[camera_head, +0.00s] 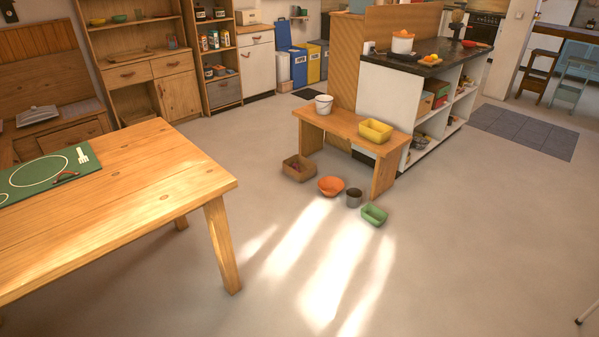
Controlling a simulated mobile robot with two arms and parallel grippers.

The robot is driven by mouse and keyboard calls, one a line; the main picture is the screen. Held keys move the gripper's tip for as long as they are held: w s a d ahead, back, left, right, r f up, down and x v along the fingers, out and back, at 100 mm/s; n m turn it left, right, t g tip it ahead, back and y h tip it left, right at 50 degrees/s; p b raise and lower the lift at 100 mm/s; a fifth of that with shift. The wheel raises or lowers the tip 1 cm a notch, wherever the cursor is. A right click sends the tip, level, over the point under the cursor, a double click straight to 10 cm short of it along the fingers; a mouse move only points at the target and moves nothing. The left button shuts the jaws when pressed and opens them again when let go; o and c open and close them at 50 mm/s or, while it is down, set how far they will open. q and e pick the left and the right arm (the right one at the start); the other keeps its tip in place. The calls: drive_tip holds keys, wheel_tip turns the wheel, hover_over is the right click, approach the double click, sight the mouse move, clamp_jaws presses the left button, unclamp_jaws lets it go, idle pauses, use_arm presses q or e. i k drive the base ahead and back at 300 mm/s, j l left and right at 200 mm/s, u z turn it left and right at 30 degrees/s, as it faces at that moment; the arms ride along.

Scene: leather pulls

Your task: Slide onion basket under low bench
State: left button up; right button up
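A low wooden bench (338,122) stands in the middle of the room against the side of the kitchen counter. A brown basket (291,173) with small dark reddish things in it, apparently the onions, sits on the floor at the bench's left front, near its left leg. It looks to be in front of the bench, though I cannot tell whether its back edge reaches under the top. Neither of my grippers is in view.
An orange bowl (331,186), a grey pot (354,197) and a green tub (374,215) stand on the floor along the bench's front. A white bucket (324,104) and a yellow tub (375,131) stand on it. A wooden table (130,200) fills the left. Open floor lies in front.

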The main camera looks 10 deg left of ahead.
sight(302, 177)
drive_tip(key=i+j, duration=0.1)
drive_tip(key=i, duration=0.4)
drive_tip(key=i+j, duration=0.15)
drive_tip(key=i, duration=0.4)
drive_tip(key=i+j, duration=0.1)
drive_tip(key=i, duration=0.4)
drive_tip(key=i+j+z, duration=0.1)
drive_tip(key=i, duration=0.4)
drive_tip(key=i+u, duration=0.35)
drive_tip(key=i, duration=0.55)
drive_tip(key=i+l+u, duration=0.15)
drive_tip(key=i+u, duration=0.2)
drive_tip(key=i, duration=0.55)
